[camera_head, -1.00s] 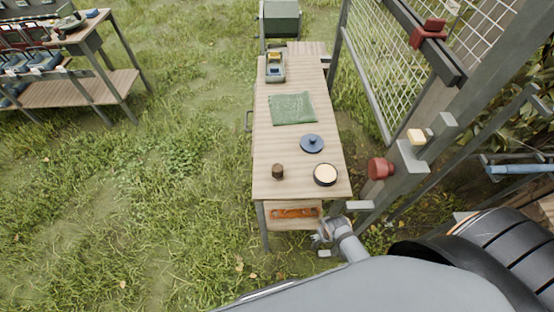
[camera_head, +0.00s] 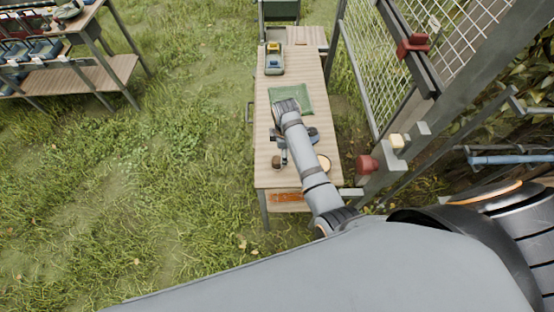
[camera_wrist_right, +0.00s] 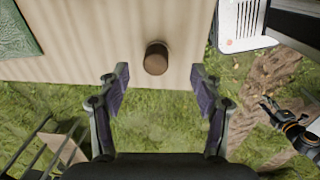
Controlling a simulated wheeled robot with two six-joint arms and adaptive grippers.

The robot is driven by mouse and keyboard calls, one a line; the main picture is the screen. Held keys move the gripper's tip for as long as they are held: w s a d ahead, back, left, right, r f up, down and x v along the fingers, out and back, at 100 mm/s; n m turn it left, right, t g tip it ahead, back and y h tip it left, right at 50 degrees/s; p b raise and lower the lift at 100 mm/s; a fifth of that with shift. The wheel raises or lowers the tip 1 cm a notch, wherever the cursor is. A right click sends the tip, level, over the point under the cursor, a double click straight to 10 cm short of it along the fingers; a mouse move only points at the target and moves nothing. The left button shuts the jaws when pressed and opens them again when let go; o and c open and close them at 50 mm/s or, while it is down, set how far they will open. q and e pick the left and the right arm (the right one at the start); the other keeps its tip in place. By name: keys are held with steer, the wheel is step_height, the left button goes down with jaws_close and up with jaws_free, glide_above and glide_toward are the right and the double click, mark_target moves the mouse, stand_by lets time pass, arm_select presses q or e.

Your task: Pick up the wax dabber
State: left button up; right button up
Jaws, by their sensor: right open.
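The small dark brown cylinder, which I take to be the wax dabber (camera_head: 276,162), stands upright near the left front part of the wooden table (camera_head: 264,120). In the right wrist view the dabber (camera_wrist_right: 156,58) shows its round brown top, centred just beyond the fingertips. My right gripper (camera_wrist_right: 160,76) is open and empty, with one finger on each side of the dabber's line; no contact shows. In the head view my right gripper (camera_head: 281,150) hangs over the table close to the dabber, partly hidden by my arm.
A mesh frame with posts (camera_head: 370,70) stands at the right.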

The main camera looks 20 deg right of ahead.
steer(key=shift+w+a+r+n, duration=0.75)
steer(key=shift+r+n, duration=0.05)
steer(key=shift+r, duration=0.15)
glide_above(277, 160)
steer(key=f, duration=0.4)
steer(key=shift+d+f, duration=0.2)
steer(key=shift+d, duration=0.2)
steer(key=shift+w+a+f, duration=0.1)
steer(key=shift+f, duration=0.55)
steer(key=f, duration=0.2)
steer(key=shift+a+f, duration=0.3)
steer(key=shift+f, duration=0.1)
steer(key=shift+f+b, duration=0.85)
steer(key=shift+b, duration=0.35)
steer(key=shift+f+b, duration=0.3)
steer(key=shift+r, duration=0.1)
